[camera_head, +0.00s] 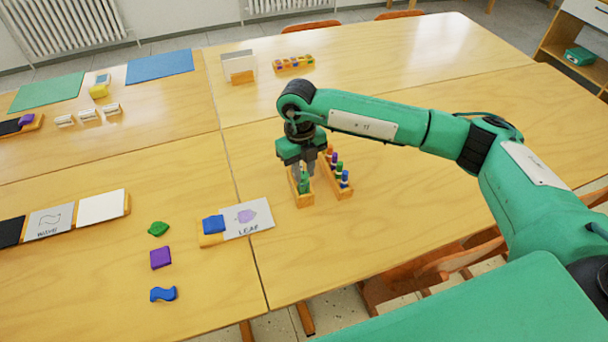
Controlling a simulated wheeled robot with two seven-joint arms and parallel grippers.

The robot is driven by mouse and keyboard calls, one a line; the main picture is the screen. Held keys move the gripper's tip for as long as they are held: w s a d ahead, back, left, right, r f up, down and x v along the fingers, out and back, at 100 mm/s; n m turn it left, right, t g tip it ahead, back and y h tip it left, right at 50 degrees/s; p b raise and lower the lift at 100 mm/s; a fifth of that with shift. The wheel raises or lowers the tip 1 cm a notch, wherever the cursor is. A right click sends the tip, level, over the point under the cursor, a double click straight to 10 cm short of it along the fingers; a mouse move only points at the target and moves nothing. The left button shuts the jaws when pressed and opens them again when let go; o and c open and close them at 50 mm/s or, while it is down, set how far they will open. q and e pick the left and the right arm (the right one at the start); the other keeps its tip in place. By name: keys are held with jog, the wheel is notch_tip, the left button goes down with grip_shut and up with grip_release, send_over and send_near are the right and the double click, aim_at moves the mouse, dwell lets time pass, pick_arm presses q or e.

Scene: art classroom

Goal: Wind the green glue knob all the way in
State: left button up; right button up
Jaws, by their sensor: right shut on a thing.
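My right gripper (304,170) points down at the middle of the table and is shut on the green glue knob (304,186). The green piece stands in a narrow wooden holder (304,201), and its upper part is hidden between my fingers. How far the knob is wound in cannot be told from this view. My left gripper does not show.
A wooden rack (334,180) with several coloured glue sticks stands just right of the holder. A leaf card (250,218) with a blue block (213,224) lies to the left. Green (158,228), purple (161,257) and blue (163,294) shapes lie farther left. The table's right part is clear.

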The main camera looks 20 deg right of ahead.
jog(key=shift+f+n+b, duration=0.1)
jog(key=shift+n+b, duration=0.2)
jog(key=shift+n, duration=0.1)
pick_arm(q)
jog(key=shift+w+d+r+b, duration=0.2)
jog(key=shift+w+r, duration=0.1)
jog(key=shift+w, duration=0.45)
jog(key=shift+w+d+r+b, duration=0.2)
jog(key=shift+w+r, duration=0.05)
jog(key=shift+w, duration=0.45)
pick_arm(e)
jog(key=shift+n, duration=0.7)
jog(key=o, duration=1.5)
